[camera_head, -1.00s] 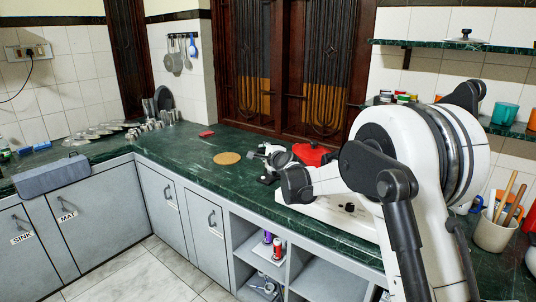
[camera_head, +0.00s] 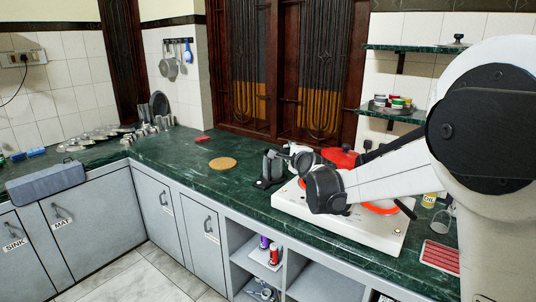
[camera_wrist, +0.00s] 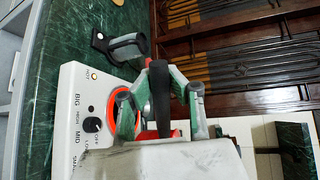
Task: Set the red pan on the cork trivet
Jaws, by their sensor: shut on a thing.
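The red pan (camera_head: 342,157) shows behind my arm at the back of the white stove, partly hidden. I cannot tell whether it rests on the stove or hangs above it. My gripper (camera_head: 299,156) is at its left side. In the wrist view my gripper (camera_wrist: 163,100) is shut on a black handle (camera_wrist: 160,90), with small bits of red seen behind the fingers. The round cork trivet (camera_head: 222,163) lies flat and bare on the green counter, left of the stove and gripper.
The white stove (camera_head: 300,212) has a red ring (camera_head: 380,207). A dark stand (camera_head: 266,170) is between trivet and stove. A small red item (camera_head: 202,139) lies behind the trivet; steel cups (camera_head: 150,129) stand farther left. Counter around the trivet is clear.

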